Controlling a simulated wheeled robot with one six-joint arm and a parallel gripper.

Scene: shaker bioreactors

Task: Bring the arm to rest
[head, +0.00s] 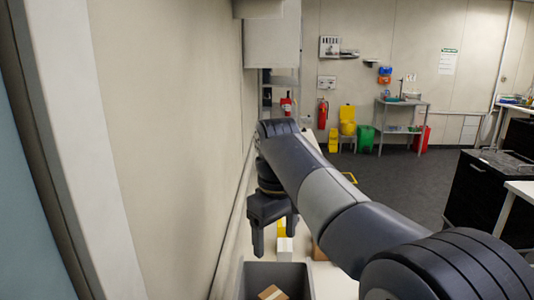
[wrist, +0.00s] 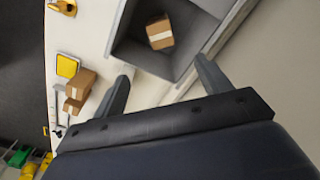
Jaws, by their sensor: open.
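My arm reaches forward and left across the head view, and my gripper (head: 273,240) hangs from its end, fingers pointing down, close to the left wall. In the wrist view my gripper (wrist: 162,80) shows two fingers spread apart with nothing between them. It is above the white bench, at the edge of a grey bin (wrist: 180,68). A brown cardboard box with a light stripe (wrist: 159,33) lies inside the bin; the box also shows in the head view (head: 272,292).
Small brown boxes (wrist: 77,92) and a yellow item (wrist: 67,66) sit on the bench (wrist: 88,25) beside the bin. The wall (head: 170,120) is close on the left. A dark cabinet (head: 478,190) stands at the right. The grey floor (head: 400,180) between is open.

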